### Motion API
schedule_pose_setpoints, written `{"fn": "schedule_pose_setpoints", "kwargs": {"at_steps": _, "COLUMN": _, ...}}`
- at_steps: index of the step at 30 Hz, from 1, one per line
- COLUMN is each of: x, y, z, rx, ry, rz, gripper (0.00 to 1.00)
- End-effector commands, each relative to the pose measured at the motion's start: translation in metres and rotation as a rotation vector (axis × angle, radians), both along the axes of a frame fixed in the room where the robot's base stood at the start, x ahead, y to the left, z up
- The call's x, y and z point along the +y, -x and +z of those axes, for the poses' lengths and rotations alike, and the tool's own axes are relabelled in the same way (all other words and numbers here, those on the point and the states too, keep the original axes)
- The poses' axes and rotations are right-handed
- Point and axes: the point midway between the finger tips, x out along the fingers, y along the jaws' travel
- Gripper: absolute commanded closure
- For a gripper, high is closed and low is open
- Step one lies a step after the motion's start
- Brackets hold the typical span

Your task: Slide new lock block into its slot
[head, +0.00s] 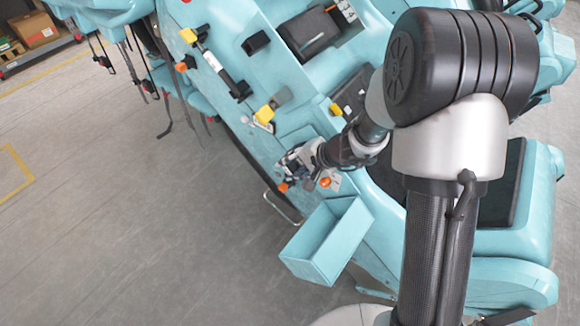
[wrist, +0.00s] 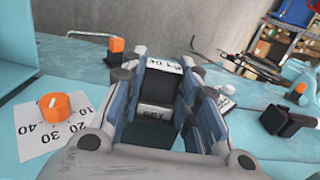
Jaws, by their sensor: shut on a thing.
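My gripper (head: 297,163) is low over the teal side panel of the coaster train, near its lower edge. In the wrist view my gripper (wrist: 161,78) is shut on a dark block (wrist: 158,88), which sits between its blue-grey fingers. Pale strips with dark lettering show near the block, one at its far end and one closer to the palm. I cannot tell whether the block touches the panel. No slot can be made out; the gripper and block hide the surface directly beneath.
An orange knob (wrist: 54,106) on a numbered dial card (wrist: 33,136) is close on the left. A black fixture (wrist: 281,121) stands right. An open teal bin (head: 312,262) hangs below the gripper. Yellow-topped parts (head: 265,113) lie further up the panel. Open floor lies left.

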Motion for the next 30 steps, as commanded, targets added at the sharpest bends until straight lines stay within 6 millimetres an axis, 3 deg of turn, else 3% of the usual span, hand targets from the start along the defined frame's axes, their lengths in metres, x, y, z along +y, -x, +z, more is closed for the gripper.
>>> {"fn": "schedule_pose_setpoints", "kwargs": {"at_steps": 16, "x": -0.0043, "y": -0.0052, "z": 0.0004, "rx": -0.002, "ry": 0.001, "rz": -0.001, "gripper": 1.00}}
{"fn": "schedule_pose_setpoints", "kwargs": {"at_steps": 17, "x": -0.0044, "y": -0.0052, "z": 0.0004, "rx": -0.002, "ry": 0.002, "rz": -0.001, "gripper": 0.69}}
{"fn": "schedule_pose_setpoints", "kwargs": {"at_steps": 26, "x": -0.0055, "y": -0.0053, "z": -0.0002, "rx": -0.001, "ry": 0.003, "rz": -0.004, "gripper": 0.49}}
{"fn": "schedule_pose_setpoints", "kwargs": {"at_steps": 30, "x": -0.0061, "y": -0.0049, "z": -0.0009, "rx": 0.001, "ry": 0.005, "rz": -0.005, "gripper": 0.48}}
